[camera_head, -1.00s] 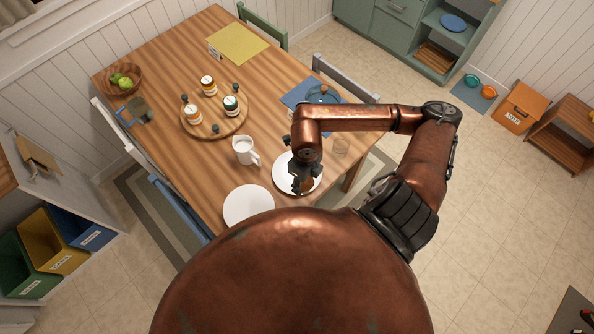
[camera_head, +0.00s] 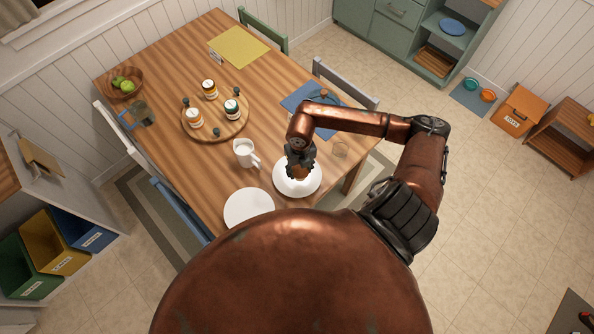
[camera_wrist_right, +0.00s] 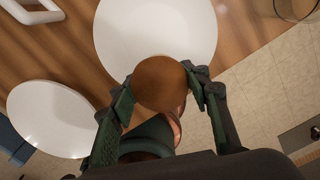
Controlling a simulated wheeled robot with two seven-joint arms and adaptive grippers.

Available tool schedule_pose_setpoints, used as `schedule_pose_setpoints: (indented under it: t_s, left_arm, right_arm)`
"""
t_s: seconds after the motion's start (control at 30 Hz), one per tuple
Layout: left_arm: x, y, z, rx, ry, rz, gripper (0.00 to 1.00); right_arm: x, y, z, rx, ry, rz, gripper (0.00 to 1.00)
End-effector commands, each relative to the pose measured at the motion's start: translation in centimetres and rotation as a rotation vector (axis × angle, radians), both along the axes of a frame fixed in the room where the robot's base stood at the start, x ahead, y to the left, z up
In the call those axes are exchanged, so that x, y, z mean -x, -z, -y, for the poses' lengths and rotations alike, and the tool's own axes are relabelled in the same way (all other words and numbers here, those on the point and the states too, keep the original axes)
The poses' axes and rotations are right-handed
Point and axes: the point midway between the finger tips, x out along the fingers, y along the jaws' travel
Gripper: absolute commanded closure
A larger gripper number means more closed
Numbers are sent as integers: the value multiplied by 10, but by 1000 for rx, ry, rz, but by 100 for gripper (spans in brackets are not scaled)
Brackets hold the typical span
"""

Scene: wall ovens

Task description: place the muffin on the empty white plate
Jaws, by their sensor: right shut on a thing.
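The brown muffin (camera_head: 299,173) is between the fingers of my right gripper (camera_head: 300,168), in front of the right white plate (camera_head: 312,187) in the head view. In the right wrist view, the muffin (camera_wrist_right: 160,83) is pinched between the two fingertips (camera_wrist_right: 160,88), and that plate (camera_wrist_right: 155,30) shows behind it. Whether the muffin touches the plate is hard to tell. A second white plate (camera_head: 248,208) is empty and lies to the left, near the table's edge; it also shows in the wrist view (camera_wrist_right: 52,118). My left gripper is not in view.
A white mug (camera_head: 245,153) stands just beyond the empty plate. A clear glass (camera_head: 340,149) is right of the muffin's plate. A round wooden tray (camera_head: 216,117) with jars is farther back on the wooden table (camera_head: 165,80).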

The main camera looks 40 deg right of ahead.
Motion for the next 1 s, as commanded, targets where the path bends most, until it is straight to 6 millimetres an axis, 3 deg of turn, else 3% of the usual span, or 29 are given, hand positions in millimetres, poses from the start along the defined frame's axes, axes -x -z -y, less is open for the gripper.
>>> schedule_pose_setpoints:
  t_s: [0.2, 0.37, 0.6, 1.0]
  left_arm:
    - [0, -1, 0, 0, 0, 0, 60]
    - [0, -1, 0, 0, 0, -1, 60]
    - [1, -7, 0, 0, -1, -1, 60]
    - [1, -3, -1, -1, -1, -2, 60]
  right_arm:
    - [-21, 27, 7, -1, 0, 0, 71]
    - [-29, 36, 9, -2, 0, 1, 71]
    - [-29, 64, 10, -1, -1, 1, 71]
    - [-29, 71, 10, 0, -2, 1, 71]
